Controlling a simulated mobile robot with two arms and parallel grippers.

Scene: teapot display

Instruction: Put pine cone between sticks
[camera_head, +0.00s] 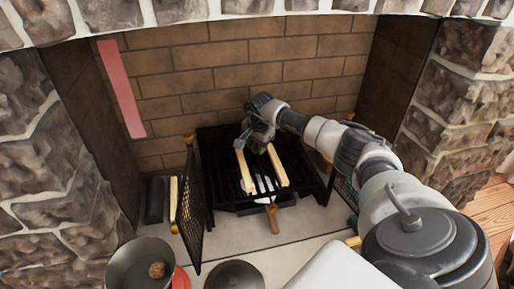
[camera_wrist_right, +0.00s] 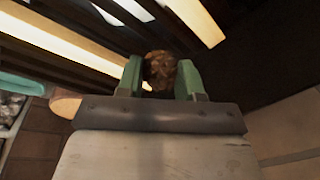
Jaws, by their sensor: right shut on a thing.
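Two pale yellow sticks, the left one (camera_head: 243,170) and the right one (camera_head: 278,166), lie side by side with a gap on the black grate (camera_head: 222,150) in the fireplace. My right gripper (camera_head: 257,146) is over the grate near the far ends of the sticks. In the right wrist view, my right gripper (camera_wrist_right: 160,80) is shut on a brown pine cone (camera_wrist_right: 160,68); one stick (camera_wrist_right: 60,42) shows left of it and another (camera_wrist_right: 195,20) above right. In the head view the held cone is hidden. Another brown, cone-like thing (camera_head: 157,270) sits in a pan. My left gripper is not in view.
A slotted metal utensil (camera_head: 262,187) with a brown handle (camera_head: 273,218) lies around the sticks' near ends. A black mesh screen (camera_head: 190,205) stands at the grate's left. The pan (camera_head: 125,262) and a dark round thing (camera_head: 235,276) are in front. Brick wall (camera_head: 215,75) closes the back.

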